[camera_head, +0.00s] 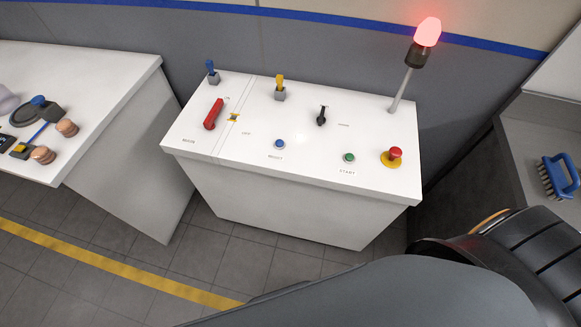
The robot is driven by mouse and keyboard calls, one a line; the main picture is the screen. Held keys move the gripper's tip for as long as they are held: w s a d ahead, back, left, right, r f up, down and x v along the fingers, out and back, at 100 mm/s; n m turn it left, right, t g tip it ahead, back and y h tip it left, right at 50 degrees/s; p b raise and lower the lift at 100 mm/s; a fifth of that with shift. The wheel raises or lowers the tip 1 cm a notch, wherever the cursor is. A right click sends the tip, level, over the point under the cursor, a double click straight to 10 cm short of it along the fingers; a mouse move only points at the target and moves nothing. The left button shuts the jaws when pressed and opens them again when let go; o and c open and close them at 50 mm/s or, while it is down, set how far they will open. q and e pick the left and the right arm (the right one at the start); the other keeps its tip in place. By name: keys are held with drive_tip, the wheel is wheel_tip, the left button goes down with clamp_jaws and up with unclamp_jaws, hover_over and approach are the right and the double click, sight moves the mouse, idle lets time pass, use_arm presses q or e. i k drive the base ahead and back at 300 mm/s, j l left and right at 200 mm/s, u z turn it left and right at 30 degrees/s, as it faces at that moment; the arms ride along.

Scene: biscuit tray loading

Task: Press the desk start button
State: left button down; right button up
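The white control desk (280,187) stands in the middle of the view. Its green start button (349,157) sits on the front part of the top, above a label reading START. The blue reset button (280,144) is to its left. The red mushroom button (395,153) on a yellow base is to its right. Nothing covers the start button. A dark arm of mine fills the lower right, in front of the desk and apart from the buttons. Neither gripper's fingers show.
The desk also carries a red lever (213,114), a black knob (321,116), blue (212,72) and yellow (280,87) switches, and a lit red lamp (427,32). A white table (85,75) with small items stands left. A blue brush (559,175) lies right.

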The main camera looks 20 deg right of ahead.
sight(350, 156)
drive_tip(key=z, duration=1.2)
